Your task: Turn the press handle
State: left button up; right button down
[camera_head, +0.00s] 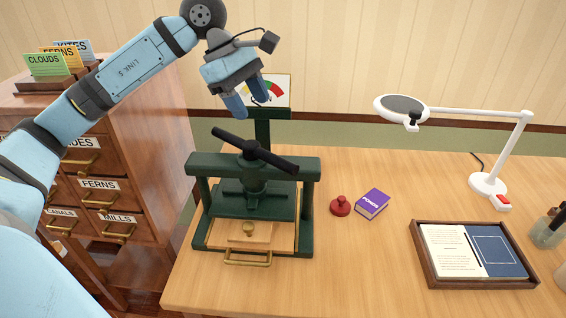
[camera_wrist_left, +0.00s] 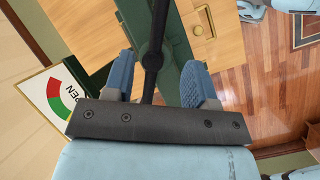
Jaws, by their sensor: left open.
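The press (camera_head: 308,192) is dark green and stands on the left part of the wooden table. Its black bar handle (camera_head: 277,158) lies across the top, slanting from upper left to lower right. A wooden drawer or board with a brass knob sits in the press base. My left gripper (camera_head: 248,106) is open above and behind the handle, pointing down, apart from it in the head view. In the left wrist view the handle (camera_wrist_left: 158,25) shows beyond and between the two blue fingers (camera_wrist_left: 160,82). My right gripper is in neither view.
A dial sign (camera_head: 276,88) with green and red stands behind the press. A red knobbed object (camera_head: 341,206) and a purple book (camera_head: 372,204) lie right of it. A tray (camera_head: 420,262), a white lamp (camera_head: 488,184) and a drawer cabinet (camera_head: 150,130) stand around. The table's middle back is clear.

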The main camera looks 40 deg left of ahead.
aim_at(279, 159)
pick_arm(q)
jog(key=x, duration=1.3)
jog(key=shift+d+f, duration=0.1)
jog(key=shift+f, duration=0.25)
jog(key=shift+b, duration=0.3)
grip_shut()
